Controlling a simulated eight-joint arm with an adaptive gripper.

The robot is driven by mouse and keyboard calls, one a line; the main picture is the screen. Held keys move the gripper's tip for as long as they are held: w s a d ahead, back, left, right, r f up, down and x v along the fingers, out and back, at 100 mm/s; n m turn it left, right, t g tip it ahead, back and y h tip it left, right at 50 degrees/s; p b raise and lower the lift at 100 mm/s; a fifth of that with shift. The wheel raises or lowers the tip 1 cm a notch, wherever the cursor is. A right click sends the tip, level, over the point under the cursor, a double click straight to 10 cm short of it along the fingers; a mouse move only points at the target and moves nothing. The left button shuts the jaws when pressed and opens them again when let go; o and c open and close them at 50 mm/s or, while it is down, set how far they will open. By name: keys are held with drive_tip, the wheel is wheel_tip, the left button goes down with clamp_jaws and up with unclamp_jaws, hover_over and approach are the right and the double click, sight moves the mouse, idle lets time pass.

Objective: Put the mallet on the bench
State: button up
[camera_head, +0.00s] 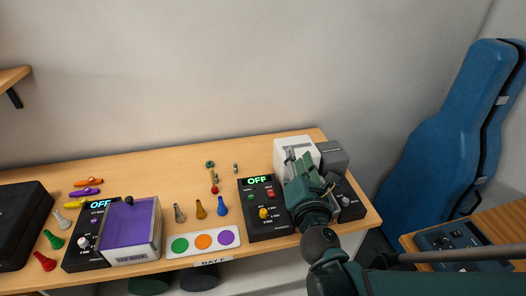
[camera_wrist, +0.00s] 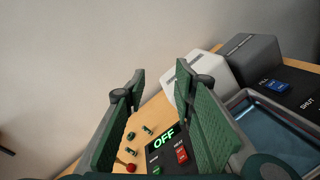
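I cannot make out a mallet for certain. A small red-ended piece (camera_head: 214,190) with a thin stem lies on the wooden bench (camera_head: 150,172), near small green parts; it may be the mallet. Its red end also shows low in the wrist view (camera_wrist: 131,168). My gripper (camera_wrist: 160,72) is open, with nothing visible between its fingers. In the head view my gripper (camera_head: 300,164) is over the right part of the bench, in front of a white box (camera_head: 292,146), right of the red-ended piece. My gripper and arm hide part of the devices there.
A control box reading OFF (camera_head: 263,222) stands left of my gripper. A purple-topped box (camera_head: 130,222), colored cones and a card with colored dots (camera_head: 203,242) are farther left. A grey box (camera_head: 331,157) is behind right. A blue instrument case (camera_head: 435,150) stands right.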

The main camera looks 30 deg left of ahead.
drive_tip(key=s+a+f+n+g+y+b, duration=0.35)
drive_tip(key=s+a+f+n, duration=0.3)
drive_tip(key=s+a, duration=0.35)
drive_tip(key=n+g+y, duration=0.2)
drive_tip(key=n, duration=0.5)
approach(212, 173)
drive_tip(key=shift+s+d+f+m+t+b, duration=0.25)
drive_tip(key=shift+s+d+f+b, duration=0.05)
drive_tip(key=shift+s+d+b, duration=0.15)
drive_tip(key=shift+w, duration=0.1)
drive_tip(key=shift+p+x, duration=0.6)
drive_tip(key=shift+x, duration=0.45)
drive_tip(key=x, duration=0.3)
drive_tip(key=shift+a, duration=0.2)
drive_tip(key=shift+w+a, duration=0.4)
drive_tip(key=shift+a, duration=0.15)
drive_tip(key=shift+b+x, duration=0.85)
drive_tip(key=shift+x, duration=1.75)
